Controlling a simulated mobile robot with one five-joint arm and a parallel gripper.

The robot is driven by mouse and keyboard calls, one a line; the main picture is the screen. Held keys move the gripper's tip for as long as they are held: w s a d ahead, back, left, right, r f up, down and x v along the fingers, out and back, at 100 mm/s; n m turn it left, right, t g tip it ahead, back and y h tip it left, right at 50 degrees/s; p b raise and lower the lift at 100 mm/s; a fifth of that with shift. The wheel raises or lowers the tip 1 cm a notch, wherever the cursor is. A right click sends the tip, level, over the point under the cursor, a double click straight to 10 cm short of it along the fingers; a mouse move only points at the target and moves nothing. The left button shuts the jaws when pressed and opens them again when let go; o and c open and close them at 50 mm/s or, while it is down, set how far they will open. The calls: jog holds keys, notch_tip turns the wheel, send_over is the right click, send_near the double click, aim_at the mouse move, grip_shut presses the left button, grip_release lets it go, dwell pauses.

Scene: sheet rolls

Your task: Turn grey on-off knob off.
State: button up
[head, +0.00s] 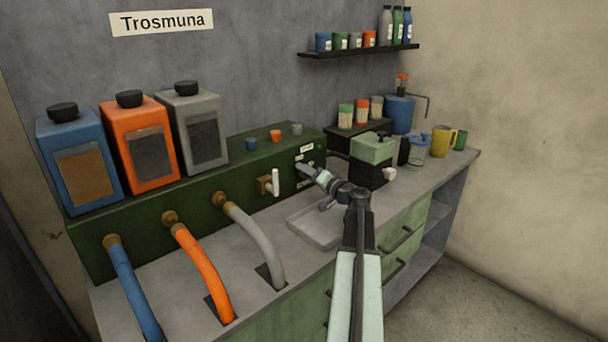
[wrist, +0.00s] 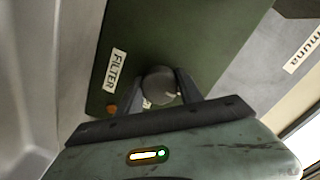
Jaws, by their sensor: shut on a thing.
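A white label reading "FILTER" (wrist: 116,70) is on the same face, left of the knob. In the head view my gripper (head: 303,168) reaches the right end of the green machine (head: 235,165), and its fingers hide the knob there.
Blue (head: 78,150), orange (head: 139,145) and grey (head: 198,128) tanks stand on the machine. A grey tray (head: 318,226) lies below my gripper. A light green and black appliance (head: 372,150) stands close on the right. A white-handled tap (head: 275,182) juts from the machine's front.

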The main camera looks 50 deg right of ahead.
dwell(0.4)
jog(key=o, duration=1.4)
jog(key=shift+s, duration=0.1)
jog(key=s, duration=0.7)
jog(key=shift+s+a, duration=0.25)
jog(key=shift+s, duration=0.05)
